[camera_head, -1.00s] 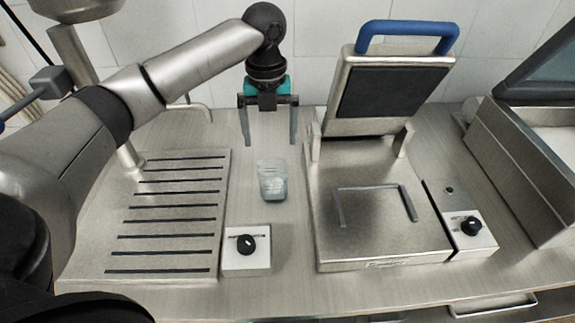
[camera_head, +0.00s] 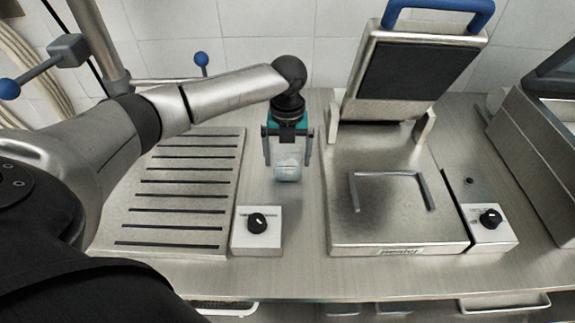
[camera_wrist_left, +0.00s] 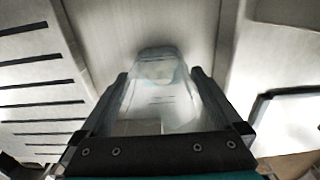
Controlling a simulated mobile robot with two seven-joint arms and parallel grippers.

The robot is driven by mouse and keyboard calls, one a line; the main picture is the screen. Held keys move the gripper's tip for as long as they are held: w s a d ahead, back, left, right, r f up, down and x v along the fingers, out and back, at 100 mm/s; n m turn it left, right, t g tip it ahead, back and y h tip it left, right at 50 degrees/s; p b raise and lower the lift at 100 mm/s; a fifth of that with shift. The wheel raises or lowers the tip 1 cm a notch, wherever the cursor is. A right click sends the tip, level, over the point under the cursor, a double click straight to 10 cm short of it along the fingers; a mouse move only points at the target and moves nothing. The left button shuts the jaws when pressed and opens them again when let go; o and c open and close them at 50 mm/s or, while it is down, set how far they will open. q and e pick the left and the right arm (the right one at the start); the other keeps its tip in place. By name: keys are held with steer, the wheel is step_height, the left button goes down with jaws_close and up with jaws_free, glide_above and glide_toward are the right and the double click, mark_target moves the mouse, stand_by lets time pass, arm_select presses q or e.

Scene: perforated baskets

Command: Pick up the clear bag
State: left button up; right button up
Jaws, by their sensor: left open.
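The clear bag (camera_head: 287,170) is a small see-through pouch with pale contents, standing on the counter between the slotted drip tray and the press. It also shows in the left wrist view (camera_wrist_left: 158,85). My left gripper (camera_head: 287,160) is open, with one dark finger on each side of the bag. In the left wrist view the fingers (camera_wrist_left: 160,82) flank the bag, and I cannot tell whether they touch it. My right gripper does not show.
The slotted metal tray (camera_head: 180,190) lies to the left of the bag. A white control box with a black knob (camera_head: 257,228) stands in front. The open press (camera_head: 395,220) with a raised blue-handled lid is close on the right. A metal unit (camera_head: 535,150) stands at far right.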

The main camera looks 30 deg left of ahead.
arm_select(q)
steer(key=shift+f, duration=0.9)
steer(key=shift+c, duration=0.2)
steer(key=shift+r, duration=0.1)
steer(key=c, duration=1)
steer(key=shift+r, duration=0.1)
